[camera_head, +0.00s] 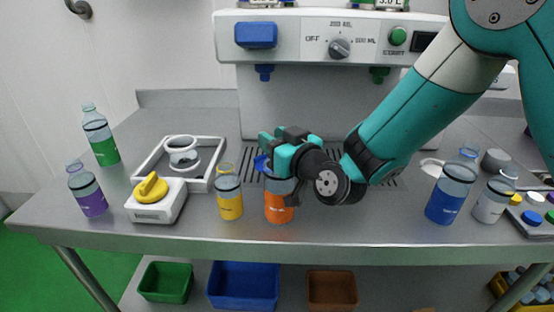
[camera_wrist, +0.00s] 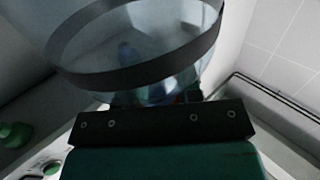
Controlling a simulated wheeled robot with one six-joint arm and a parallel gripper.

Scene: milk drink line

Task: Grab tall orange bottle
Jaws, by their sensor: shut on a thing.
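The tall orange bottle (camera_head: 279,208) stands upright on the steel counter in the head view, orange in its lower part and clear above. My gripper (camera_head: 272,168) is at its upper part and shut on it, hiding much of the neck. In the wrist view the clear wall of the bottle (camera_wrist: 140,45) with a dark band fills the upper left, close against the dark gripper pad (camera_wrist: 160,124). The wrist view does not show the orange part.
A yellow bottle (camera_head: 229,194) stands close on the left. A white box with a yellow knob (camera_head: 154,190), a purple bottle (camera_head: 87,189) and a green bottle (camera_head: 100,135) are farther left. Blue (camera_head: 451,193) and white (camera_head: 493,199) bottles stand right. The dispensing machine (camera_head: 340,45) is behind.

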